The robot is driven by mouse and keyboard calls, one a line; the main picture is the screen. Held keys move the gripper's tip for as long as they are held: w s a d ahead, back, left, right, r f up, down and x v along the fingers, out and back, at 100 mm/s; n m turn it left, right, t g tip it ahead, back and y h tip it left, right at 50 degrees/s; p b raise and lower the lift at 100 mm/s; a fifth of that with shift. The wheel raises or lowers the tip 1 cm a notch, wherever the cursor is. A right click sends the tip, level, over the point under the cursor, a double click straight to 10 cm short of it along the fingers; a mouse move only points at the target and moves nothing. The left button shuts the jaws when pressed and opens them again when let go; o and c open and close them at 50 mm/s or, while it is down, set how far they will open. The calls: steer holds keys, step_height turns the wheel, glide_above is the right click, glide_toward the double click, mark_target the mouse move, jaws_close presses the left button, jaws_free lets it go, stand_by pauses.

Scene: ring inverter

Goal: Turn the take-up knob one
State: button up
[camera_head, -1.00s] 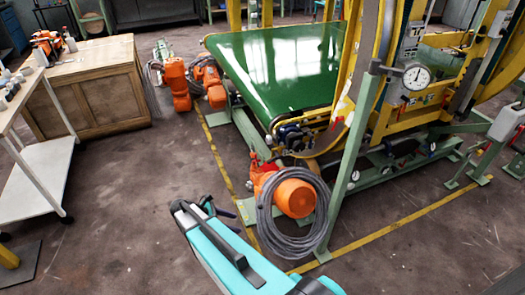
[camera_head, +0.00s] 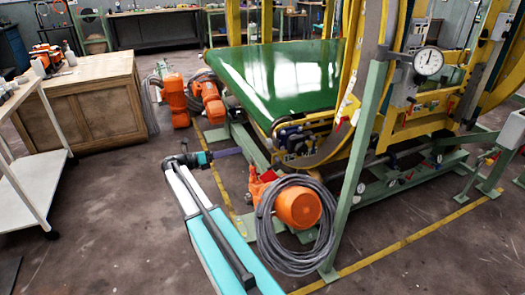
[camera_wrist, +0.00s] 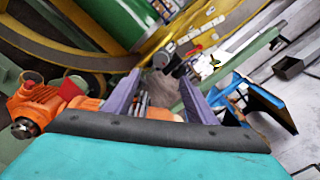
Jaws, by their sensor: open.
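My gripper (camera_head: 228,153) reaches toward the yellow machine in the head view, low in front of the green belt (camera_head: 285,75). In the wrist view its two purple fingers (camera_wrist: 160,82) are spread apart with nothing held between them. A small dark, round knob-like part (camera_wrist: 166,52) shows beyond the fingertips in the wrist view, apart from them. Dark blue and black fittings (camera_head: 292,138) sit at the belt's near corner in the head view. I cannot tell which part is take-up knob one, and no label is readable.
An orange motor (camera_head: 298,208) with a coiled grey cable (camera_head: 280,255) stands right of my arm. A green post (camera_head: 358,170) rises beside it. Orange units (camera_head: 180,98) stand behind. A wooden cabinet (camera_head: 90,110) and white cart (camera_head: 30,180) are left, with open floor between.

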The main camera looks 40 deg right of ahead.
mark_target(267, 144)
steer(key=shift+r, duration=0.1)
stand_by(0.3)
steer(key=b+x, duration=0.1)
steer(key=x, duration=1.2)
steer(key=shift+s+d, duration=0.15)
steer(key=shift+d, duration=0.25)
steer(key=c, duration=1)
